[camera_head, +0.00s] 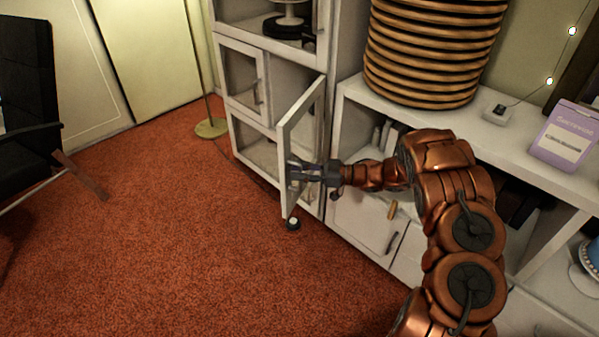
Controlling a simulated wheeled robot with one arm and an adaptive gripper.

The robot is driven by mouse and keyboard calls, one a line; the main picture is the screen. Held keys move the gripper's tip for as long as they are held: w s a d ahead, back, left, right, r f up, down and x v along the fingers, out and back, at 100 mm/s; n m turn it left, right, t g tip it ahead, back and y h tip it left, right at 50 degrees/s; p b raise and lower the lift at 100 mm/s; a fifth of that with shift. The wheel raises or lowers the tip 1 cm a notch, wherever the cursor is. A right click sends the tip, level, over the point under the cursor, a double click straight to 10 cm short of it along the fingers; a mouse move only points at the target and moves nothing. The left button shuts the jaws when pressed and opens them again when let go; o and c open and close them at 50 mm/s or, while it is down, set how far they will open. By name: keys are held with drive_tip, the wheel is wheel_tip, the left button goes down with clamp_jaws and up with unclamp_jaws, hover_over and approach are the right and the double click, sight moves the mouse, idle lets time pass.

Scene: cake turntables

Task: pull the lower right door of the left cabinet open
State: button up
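The left cabinet (243,121) is white with several framed doors and stands left of centre. Its lower right door (284,178) stands swung outward into the room, showing part of the cabinet's lower interior behind it. My gripper (294,172) is at the lower part of this door, with its dark fingers overlapping the door frame in the picture. The door's handle is not clearly visible behind the fingers. I cannot tell whether the fingers are closed on it or only touching the door.
A lower white cabinet (362,232) adjoins on the right, under my arm. A large ribbed basket (430,55) and a purple box (566,135) stand on top. A small dark round object (293,224) is near the door's bottom. Red carpet (180,240) is clear at left; a black chair (28,100) stands beyond.

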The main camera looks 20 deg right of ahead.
drive_tip(key=shift+o, duration=0.2)
drive_tip(key=v, duration=1.2)
idle(0.4)
